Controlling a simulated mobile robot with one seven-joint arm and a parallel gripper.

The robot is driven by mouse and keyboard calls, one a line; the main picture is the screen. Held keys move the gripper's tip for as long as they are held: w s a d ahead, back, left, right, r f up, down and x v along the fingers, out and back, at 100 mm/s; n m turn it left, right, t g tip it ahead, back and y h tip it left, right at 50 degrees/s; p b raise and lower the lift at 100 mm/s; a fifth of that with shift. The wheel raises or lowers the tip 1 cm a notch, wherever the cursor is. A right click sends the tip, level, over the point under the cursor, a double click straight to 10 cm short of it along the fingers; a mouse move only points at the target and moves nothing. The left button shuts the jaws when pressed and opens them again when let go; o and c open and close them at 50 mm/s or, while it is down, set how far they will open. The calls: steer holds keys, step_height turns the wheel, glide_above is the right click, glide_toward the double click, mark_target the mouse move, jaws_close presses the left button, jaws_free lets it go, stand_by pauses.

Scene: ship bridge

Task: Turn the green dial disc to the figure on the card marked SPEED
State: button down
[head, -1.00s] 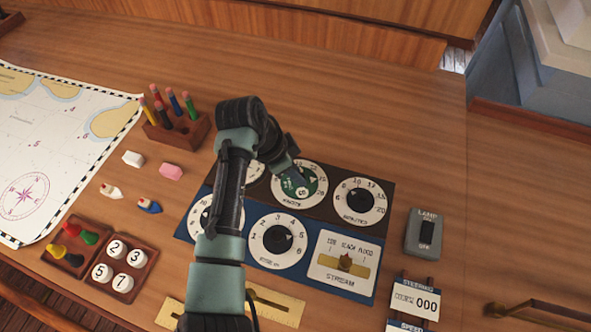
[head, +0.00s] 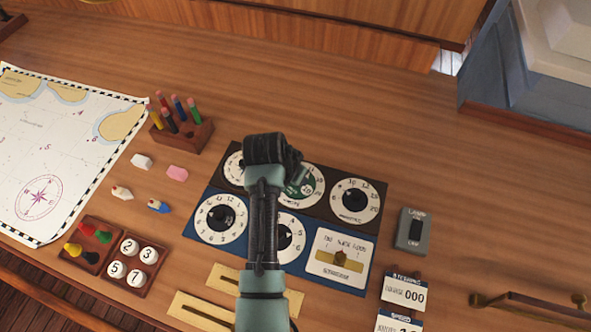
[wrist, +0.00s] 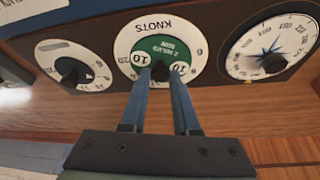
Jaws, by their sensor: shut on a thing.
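The green dial disc (head: 317,187) sits inside a white ring dial in the panel's back row, partly hidden by my arm in the head view. In the wrist view the green disc (wrist: 158,46) has a white ring lettered KNOTS and small white number patches reading about 10. My gripper (wrist: 161,75) is shut on the dark knob at the disc's centre. In the head view my gripper (head: 300,178) comes over the disc from the left. The card marked SPEED (head: 399,322) is cut off by the bottom edge, and its figure is not readable.
A white dial (head: 355,200) stands right of the disc, and others are to its left and in front. The wood behind the panel is clear.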

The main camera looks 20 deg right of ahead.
steer(key=shift+r+n+t, duration=0.1)
steer(key=shift+n+t, duration=0.2)
steer(key=shift+n, duration=0.2)
steer(key=c, duration=0.6)
jaws_free()
steer(key=shift+c, duration=0.2)
steer(key=b+v, duration=0.1)
steer(key=v, duration=1.2)
steer(key=shift+d, duration=0.2)
